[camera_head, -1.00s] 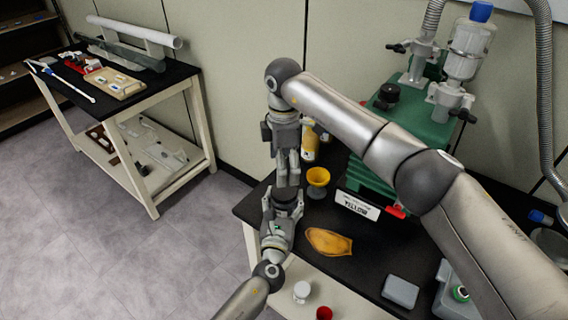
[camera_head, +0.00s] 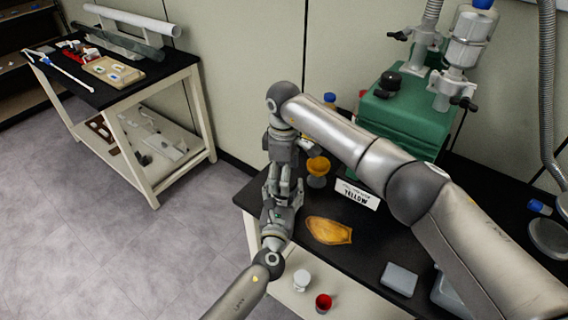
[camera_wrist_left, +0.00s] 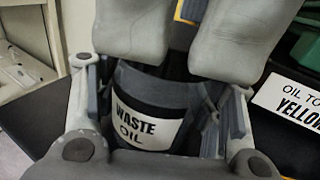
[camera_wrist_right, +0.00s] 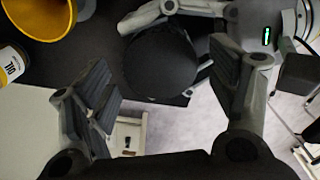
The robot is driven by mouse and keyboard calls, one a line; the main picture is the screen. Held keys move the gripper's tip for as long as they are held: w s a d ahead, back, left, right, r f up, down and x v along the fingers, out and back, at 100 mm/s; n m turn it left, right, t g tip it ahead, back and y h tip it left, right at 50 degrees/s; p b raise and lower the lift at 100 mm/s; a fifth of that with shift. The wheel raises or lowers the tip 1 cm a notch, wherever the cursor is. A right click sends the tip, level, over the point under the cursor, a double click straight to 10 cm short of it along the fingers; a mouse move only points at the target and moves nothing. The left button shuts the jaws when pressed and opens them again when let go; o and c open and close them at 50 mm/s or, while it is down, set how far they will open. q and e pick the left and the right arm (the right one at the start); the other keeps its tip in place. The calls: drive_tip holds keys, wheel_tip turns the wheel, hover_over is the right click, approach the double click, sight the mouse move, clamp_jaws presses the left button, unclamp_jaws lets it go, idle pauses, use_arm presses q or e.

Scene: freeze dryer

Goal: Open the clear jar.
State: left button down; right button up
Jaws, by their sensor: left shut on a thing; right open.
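The jar (camera_wrist_left: 145,125) carries a "WASTE OIL" label and shows dark contents in the left wrist view. My left gripper (camera_head: 284,195) is shut around its body at the table's near left corner. The jar's round dark lid (camera_wrist_right: 160,66) faces the right wrist camera. My right gripper (camera_head: 287,176) points down from above the left one; it also shows in the right wrist view (camera_wrist_right: 163,85). Its fingers are apart, with the lid seen between them. I cannot tell whether they touch it. In the head view the grippers hide most of the jar.
A yellow funnel-shaped cup (camera_head: 318,165) and a "YELLOW" sign (camera_head: 357,194) stand close to the right of the grippers. An orange-yellow dish (camera_head: 328,231) lies in front on the black table (camera_head: 365,245). A green machine (camera_head: 410,115) stands behind. The floor to the left is clear.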

drive_tip(key=shift+f, duration=0.4)
